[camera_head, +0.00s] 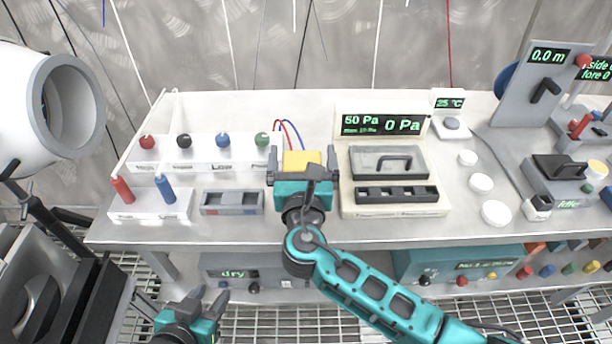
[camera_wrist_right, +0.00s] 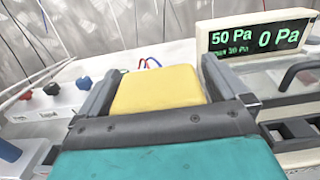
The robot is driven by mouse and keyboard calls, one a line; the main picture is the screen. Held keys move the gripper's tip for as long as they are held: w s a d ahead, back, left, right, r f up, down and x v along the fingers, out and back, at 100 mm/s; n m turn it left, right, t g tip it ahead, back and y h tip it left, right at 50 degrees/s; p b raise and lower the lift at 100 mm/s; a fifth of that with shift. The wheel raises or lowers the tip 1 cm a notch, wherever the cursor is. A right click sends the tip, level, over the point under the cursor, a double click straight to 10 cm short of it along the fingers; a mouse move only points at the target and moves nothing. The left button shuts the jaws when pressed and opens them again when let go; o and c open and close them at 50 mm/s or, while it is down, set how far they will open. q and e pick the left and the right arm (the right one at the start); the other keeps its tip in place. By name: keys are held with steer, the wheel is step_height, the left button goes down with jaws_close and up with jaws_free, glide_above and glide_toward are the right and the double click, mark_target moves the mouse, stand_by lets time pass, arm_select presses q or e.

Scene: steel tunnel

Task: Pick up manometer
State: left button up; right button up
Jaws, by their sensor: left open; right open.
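A yellow block-shaped device (camera_head: 301,161), which looks like the manometer, is at the middle of the bench with red and blue tubes behind it. My right gripper (camera_head: 302,157) is open, with its fingers on either side of the device. In the right wrist view the yellow device (camera_wrist_right: 160,88) shows between the fingers; I cannot tell whether they touch it. Its lower part is hidden by my gripper. My left gripper (camera_head: 205,297) is open and empty, low in front of the bench.
A white unit with a display (camera_head: 383,124) reading 50 Pa and 0 Pa stands just right of my right gripper. A rack with colored knobs (camera_head: 198,166) and a small grey tray (camera_head: 232,202) are to the left. White discs (camera_head: 481,183) lie further right.

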arm_select(q)
steer(key=shift+s, duration=0.2)
arm_select(e)
steer(key=c, duration=0.3)
steer(key=shift+r, duration=0.1)
steer(key=c, duration=0.8)
arm_select(q)
steer(key=shift+s+f, duration=0.2)
step_height(320, 180, up, 4)
steer(key=p, duration=0.4)
steer(key=shift+w+r, duration=0.15)
steer(key=shift+r, duration=0.1)
arm_select(e)
step_height(320, 180, up, 20)
steer(key=shift+r, duration=0.1)
